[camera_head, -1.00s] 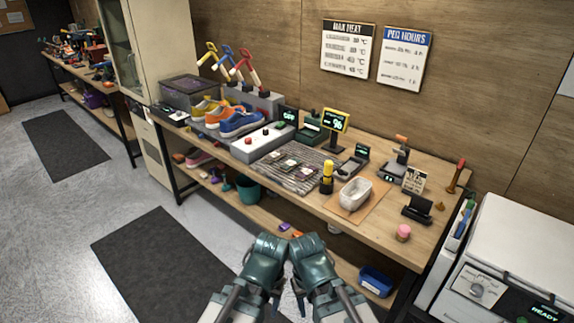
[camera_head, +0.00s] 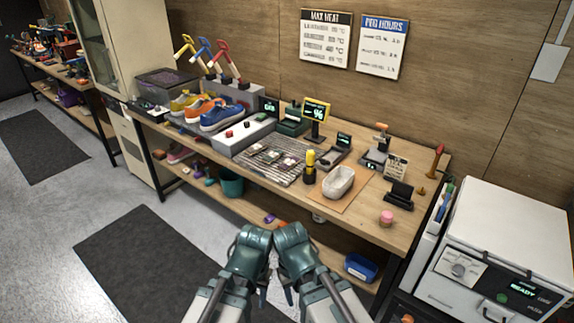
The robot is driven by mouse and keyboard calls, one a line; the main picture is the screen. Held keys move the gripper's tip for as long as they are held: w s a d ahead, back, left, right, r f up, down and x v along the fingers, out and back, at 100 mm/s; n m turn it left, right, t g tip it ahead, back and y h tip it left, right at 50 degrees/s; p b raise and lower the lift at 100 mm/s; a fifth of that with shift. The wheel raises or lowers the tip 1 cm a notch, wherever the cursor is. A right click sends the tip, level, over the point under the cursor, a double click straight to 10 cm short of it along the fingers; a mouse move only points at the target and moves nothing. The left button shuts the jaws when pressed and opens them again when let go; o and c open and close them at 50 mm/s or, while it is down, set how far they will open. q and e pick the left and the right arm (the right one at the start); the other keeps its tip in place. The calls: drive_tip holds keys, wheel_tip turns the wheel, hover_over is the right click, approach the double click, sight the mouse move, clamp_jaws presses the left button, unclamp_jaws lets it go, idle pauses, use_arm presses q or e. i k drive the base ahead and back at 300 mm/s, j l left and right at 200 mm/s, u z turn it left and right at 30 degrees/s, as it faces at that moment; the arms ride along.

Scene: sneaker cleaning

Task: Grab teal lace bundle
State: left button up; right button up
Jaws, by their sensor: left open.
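I cannot pick out a teal lace bundle for certain at this size. Several small packets lie on the ribbed grey mat (camera_head: 296,177) on the workbench, and their colours are too small to tell. Both my arms are folded close together at the bottom centre, in front of the bench. My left gripper (camera_head: 263,296) is open, low in front of the bench and apart from everything on it. My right gripper (camera_head: 289,296) is beside it, and its fingers are too small and dark to read.
Sneakers (camera_head: 222,117) stand at the bench's left, near a white button box (camera_head: 246,134). A yellow-topped bottle (camera_head: 310,165) and a white tub (camera_head: 339,181) stand right of the mat. A teal bucket (camera_head: 231,182) and a blue bin (camera_head: 361,267) are below. A white machine (camera_head: 515,235) stands at right.

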sight(274, 155)
drive_tip(key=z, duration=0.35)
drive_tip(key=i+j+z, duration=0.1)
drive_tip(key=j+z, duration=0.25)
drive_tip(key=i+j+z, duration=0.1)
drive_tip(key=j+z, duration=0.5)
drive_tip(key=j, duration=1.5)
drive_tip(key=i, duration=0.05)
